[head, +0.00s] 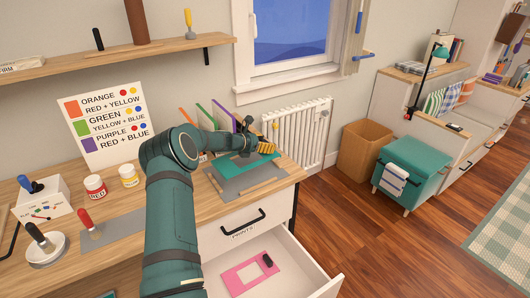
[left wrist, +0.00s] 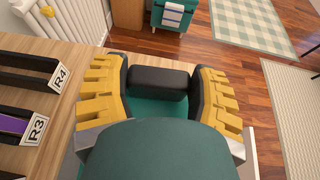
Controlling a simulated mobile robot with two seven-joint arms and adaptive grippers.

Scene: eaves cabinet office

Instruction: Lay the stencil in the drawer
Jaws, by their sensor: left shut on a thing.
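My left gripper (head: 264,147) is shut on the black handle (left wrist: 158,82) of a teal stencil (head: 238,165). In the left wrist view the yellow fingers of the left gripper (left wrist: 159,92) stand on either side of that handle, with the teal sheet (left wrist: 152,109) under it. The stencil is over the right part of the desk, by a grey board (head: 245,183); I cannot tell whether they touch. The drawer (head: 301,262) labelled PRINTS is open below the desk. A pink stencil (head: 238,278) with a black handle lies flat in it. My right gripper is out of view.
The desk (head: 136,201) holds a colour chart (head: 104,125), red jar (head: 95,187), yellow jar (head: 129,175) and brushes at the left. Slots with coloured panels stand behind the gripper. A radiator (head: 303,130), bin (head: 366,149) and teal box (head: 412,170) stand right of the desk.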

